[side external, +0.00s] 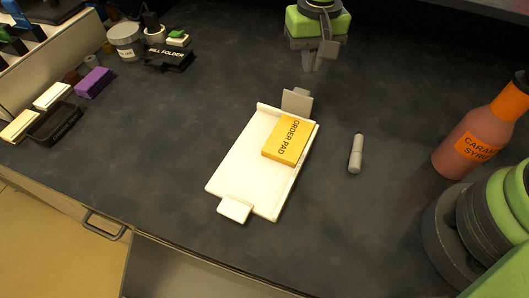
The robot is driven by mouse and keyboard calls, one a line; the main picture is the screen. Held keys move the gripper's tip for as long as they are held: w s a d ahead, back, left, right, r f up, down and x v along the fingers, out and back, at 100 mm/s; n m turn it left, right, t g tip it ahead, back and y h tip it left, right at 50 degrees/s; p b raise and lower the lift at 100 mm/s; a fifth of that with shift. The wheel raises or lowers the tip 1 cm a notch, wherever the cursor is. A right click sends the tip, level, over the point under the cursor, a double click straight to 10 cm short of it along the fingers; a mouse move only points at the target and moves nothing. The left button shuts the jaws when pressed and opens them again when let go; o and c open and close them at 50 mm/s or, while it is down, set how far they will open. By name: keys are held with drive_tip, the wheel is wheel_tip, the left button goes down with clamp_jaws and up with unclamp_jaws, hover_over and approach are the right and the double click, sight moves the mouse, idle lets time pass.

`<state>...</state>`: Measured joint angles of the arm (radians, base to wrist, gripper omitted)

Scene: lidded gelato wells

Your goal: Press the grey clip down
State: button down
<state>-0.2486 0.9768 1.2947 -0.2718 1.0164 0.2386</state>
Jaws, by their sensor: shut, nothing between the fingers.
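The grey clip (297,101) stands raised at the far end of a white board (240,160), its flat plate tilted up. A yellow order pad (287,140) lies on the board, near the clip and against the right edge strip. My gripper (311,66) is at the top of the view, beyond the clip and apart from it, with its fingers pointing down. It is shut and empty. How high it is above the counter is hard to tell.
A grey-white marker (356,153) lies right of the board. A caramel syrup bottle (484,129) stands at the right. A black bill folder (168,58), a purple block (95,82) and jars (126,40) are at the left. The dark counter around the board is mostly clear.

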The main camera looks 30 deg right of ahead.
drive_tip(key=shift+f, duration=2.3)
drive_tip(key=shift+a+r, duration=0.1)
